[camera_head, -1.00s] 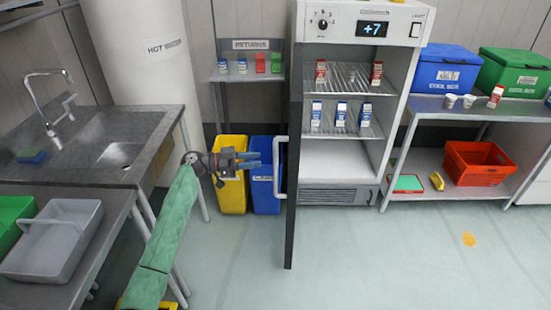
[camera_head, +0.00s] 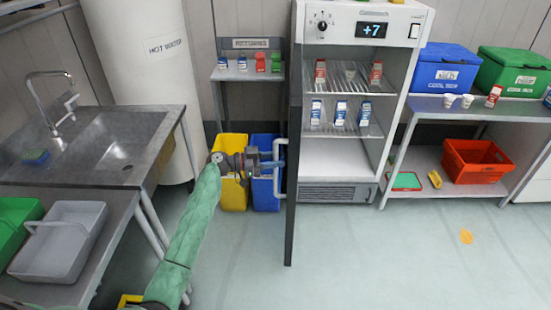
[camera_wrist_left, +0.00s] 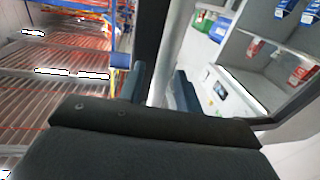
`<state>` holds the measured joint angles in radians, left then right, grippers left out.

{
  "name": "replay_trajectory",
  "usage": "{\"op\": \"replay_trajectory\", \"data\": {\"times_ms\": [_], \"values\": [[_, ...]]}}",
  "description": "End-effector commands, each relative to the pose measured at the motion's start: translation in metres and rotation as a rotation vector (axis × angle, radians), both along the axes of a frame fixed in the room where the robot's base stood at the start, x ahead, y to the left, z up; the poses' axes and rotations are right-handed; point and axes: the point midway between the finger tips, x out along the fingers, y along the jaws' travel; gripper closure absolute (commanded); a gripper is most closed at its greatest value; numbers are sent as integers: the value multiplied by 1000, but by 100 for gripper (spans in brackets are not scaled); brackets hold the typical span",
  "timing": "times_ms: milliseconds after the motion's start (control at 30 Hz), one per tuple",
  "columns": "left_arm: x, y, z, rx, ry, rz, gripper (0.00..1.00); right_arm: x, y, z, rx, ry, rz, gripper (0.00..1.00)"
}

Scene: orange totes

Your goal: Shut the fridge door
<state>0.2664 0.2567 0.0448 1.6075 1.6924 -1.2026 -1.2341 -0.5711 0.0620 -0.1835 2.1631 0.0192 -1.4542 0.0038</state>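The fridge (camera_head: 350,160) stands at the centre of the head view. Its door (camera_head: 291,180) is swung wide open and shows nearly edge-on as a dark upright panel. A pale handle (camera_head: 279,178) stands out from the door's left side. My left gripper (camera_head: 275,160) is at the handle, pointing right toward the door. In the left wrist view, its fingers (camera_wrist_left: 160,90) are apart, with the pale handle bar (camera_wrist_left: 172,50) between them. Whether they touch it is not clear. My right gripper is not in view.
Yellow (camera_head: 232,185) and blue bins (camera_head: 264,190) stand behind my left gripper. A sink counter (camera_head: 110,150) is at the left. A shelf unit (camera_head: 455,108) with a red crate (camera_head: 475,165) stands right of the fridge.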

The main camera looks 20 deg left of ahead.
Motion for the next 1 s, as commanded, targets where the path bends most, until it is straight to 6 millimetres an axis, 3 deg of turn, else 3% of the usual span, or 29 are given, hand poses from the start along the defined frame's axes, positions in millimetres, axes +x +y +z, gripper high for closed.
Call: {"op": "replay_trajectory", "data": {"times_ms": [300,467,767,933,1000], "values": [[0,-1,0,0,0,0,68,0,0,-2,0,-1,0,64],[1,-1,0,0,0,0,99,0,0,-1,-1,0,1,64],[1,-6,0,-1,0,7,100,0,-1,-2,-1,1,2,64],[4,-29,-1,-2,-2,47,100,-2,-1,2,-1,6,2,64],[6,-46,-1,-3,-3,75,100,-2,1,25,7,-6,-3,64]]}}
